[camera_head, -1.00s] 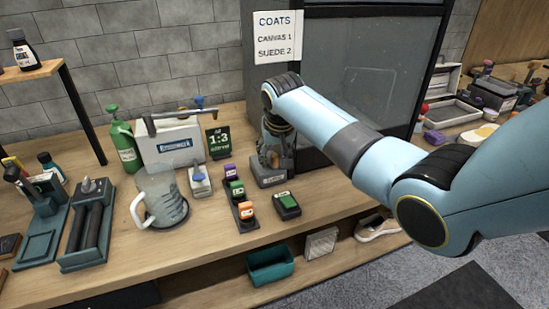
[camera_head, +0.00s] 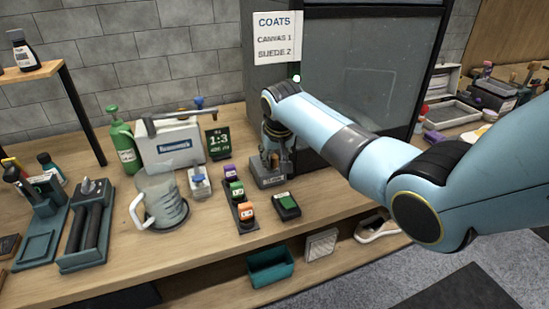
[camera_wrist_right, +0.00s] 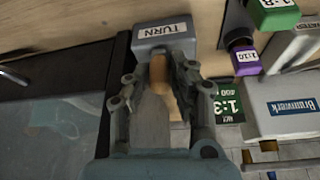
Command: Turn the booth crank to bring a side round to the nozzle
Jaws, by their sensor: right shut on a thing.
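The booth (camera_head: 372,85) is a dark-framed cabinet with a cloudy glass front at the back of the bench. Its crank base (camera_head: 268,179) is a small grey block at the booth's left front corner. In the right wrist view the block (camera_wrist_right: 163,31) is labelled TURN, and a wooden crank handle (camera_wrist_right: 159,76) shows between my fingers. My right gripper (camera_head: 275,146) is shut on this handle, also in the right wrist view (camera_wrist_right: 160,92). The arm covers part of the booth. The nozzle and the booth's contents cannot be made out. My left gripper is out of view.
Left of the crank stand small labelled blocks (camera_head: 238,190), a clear jug (camera_head: 161,198), a white labelled box (camera_head: 178,144) and a green bottle (camera_head: 124,146). A COATS sign (camera_head: 277,38) hangs on the booth. A teal bin (camera_head: 270,267) sits below the bench top.

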